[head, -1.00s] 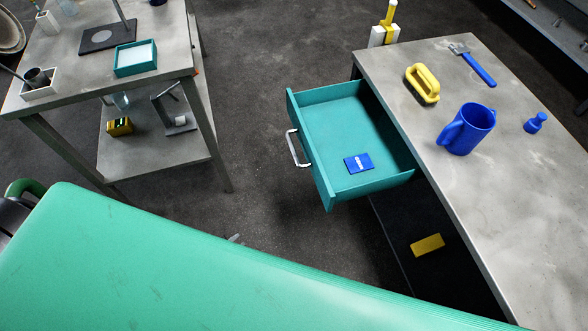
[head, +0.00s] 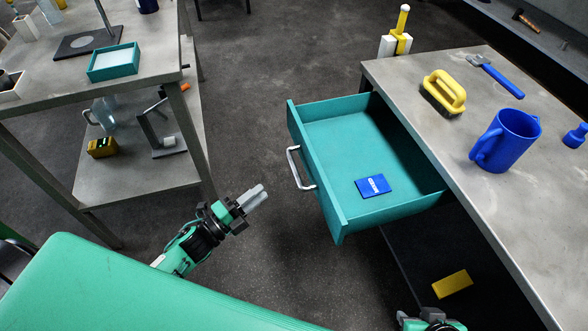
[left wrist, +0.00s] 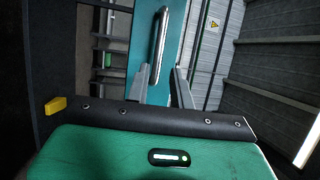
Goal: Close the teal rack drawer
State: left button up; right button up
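The teal rack drawer (head: 345,132) stands pulled out from under the grey workbench on the right in the head view. Its pale bar handle (head: 300,168) is on the front face; in the left wrist view the handle (left wrist: 158,45) shows ahead, against the teal front. A blue box with a white label (head: 373,186) lies inside the drawer. My left gripper (head: 262,193) is in front of the drawer, left of and below the handle, not touching it. Its fingers are apart and empty in the left wrist view (left wrist: 160,88). My right arm shows only at the bottom edge; its fingers cannot be made out.
The workbench (head: 480,135) holds a blue mug (head: 506,141), a yellow-handled brush (head: 444,95), a blue-handled hammer (head: 497,77) and a blue bottle (head: 576,136). A yellow block (head: 452,284) lies below the drawer. Another table (head: 150,60) stands left. Floor between is clear.

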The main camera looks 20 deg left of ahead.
aim_at(294, 164)
pick_arm(q)
jog(key=x, duration=1.3)
grip_shut()
